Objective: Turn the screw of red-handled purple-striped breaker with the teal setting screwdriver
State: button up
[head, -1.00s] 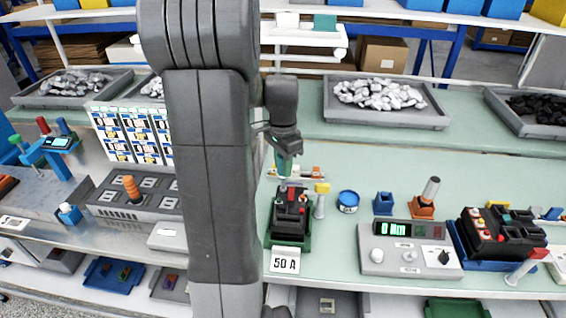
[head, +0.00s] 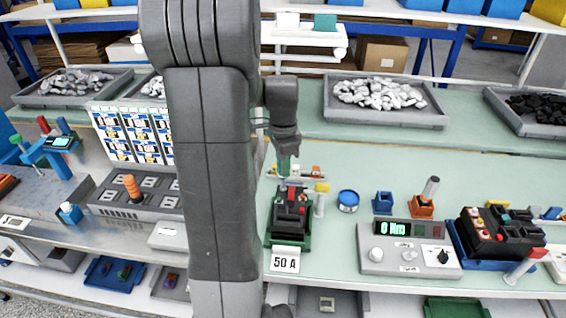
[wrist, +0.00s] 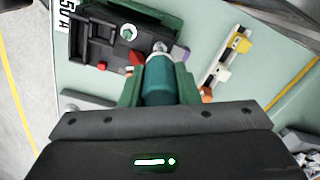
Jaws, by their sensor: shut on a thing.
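My gripper (head: 284,150) is shut on the teal setting screwdriver (wrist: 160,82), whose handle shows between the fingers in the wrist view. It points down above the black breaker (head: 290,212) in its green holder (head: 277,241), behind the 50 A label. The screwdriver's tip end is beside the red handle, at a round metal part (wrist: 160,47). I cannot tell whether the tip sits in the screw.
A grey post (head: 319,206) and a yellow-topped part (head: 322,187) stand just right of the breaker. A blue tape roll (head: 348,201), a torque display box (head: 409,247) and another breaker in a blue holder (head: 497,236) stand further right.

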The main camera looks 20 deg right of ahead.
jog(key=shift+m, duration=0.5)
jog(key=shift+m, duration=1)
jog(key=shift+m, duration=1)
jog(key=shift+r+p, duration=0.1)
jog(key=shift+p, duration=0.2)
jog(key=shift+r+p, duration=0.95)
jog(key=shift+r, duration=0.25)
